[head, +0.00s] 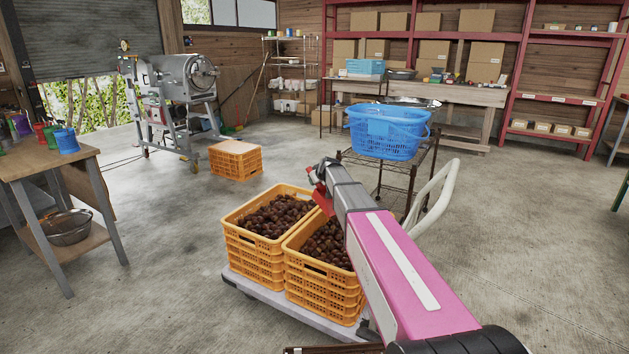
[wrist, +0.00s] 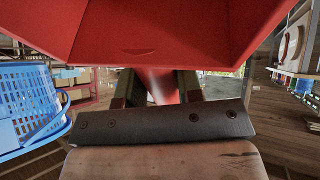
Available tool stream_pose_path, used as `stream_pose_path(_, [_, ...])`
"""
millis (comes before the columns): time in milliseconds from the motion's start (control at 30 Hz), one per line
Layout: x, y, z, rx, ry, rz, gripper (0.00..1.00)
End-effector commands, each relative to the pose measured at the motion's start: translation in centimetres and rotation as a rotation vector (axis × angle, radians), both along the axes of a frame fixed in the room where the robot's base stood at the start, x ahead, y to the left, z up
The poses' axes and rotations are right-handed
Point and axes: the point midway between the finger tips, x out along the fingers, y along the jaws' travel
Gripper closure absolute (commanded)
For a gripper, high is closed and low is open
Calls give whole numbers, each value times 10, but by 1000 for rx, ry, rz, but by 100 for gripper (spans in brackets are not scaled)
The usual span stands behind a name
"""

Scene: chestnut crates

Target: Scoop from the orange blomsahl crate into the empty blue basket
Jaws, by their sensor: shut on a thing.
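Two stacks of orange crates stand side by side on a low cart, the left crate (head: 231,222) and the right crate (head: 320,265), both holding dark brown chestnuts. I cannot read a name on either. The blue basket (head: 366,135) stands on a wire rack behind them; no contents show, and its floor is hidden. It also shows at the left of the wrist view (wrist: 25,105). My gripper (head: 328,172) is shut on the handle of a red scoop (head: 321,196), above the back of the right crate. The scoop fills the top of the wrist view (wrist: 150,30); whether it holds chestnuts cannot be told.
A white cart handle (head: 436,193) rises right of my arm, near the wire rack (head: 400,172). Another orange crate stack (head: 236,160) stands on the floor behind. A machine (head: 185,85) and a wooden table (head: 40,160) are at left. Open concrete floor surrounds the cart.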

Motion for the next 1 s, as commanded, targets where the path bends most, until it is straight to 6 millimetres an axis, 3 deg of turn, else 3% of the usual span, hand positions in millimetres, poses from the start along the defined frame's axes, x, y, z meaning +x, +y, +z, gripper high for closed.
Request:
stream_pose_path(33, [23, 1, -7, 13, -14, 15, 100])
stream_pose_path(100, [39, 2, -13, 27, -35, 31, 100])
stream_pose_path(300, [62, 3, -24, 51, -66, 53, 100])
stream_pose_path(767, [63, 3, -26, 54, -73, 54, 100])
stream_pose_path(1000, [59, 0, -41, 73, -94, 54, 100])
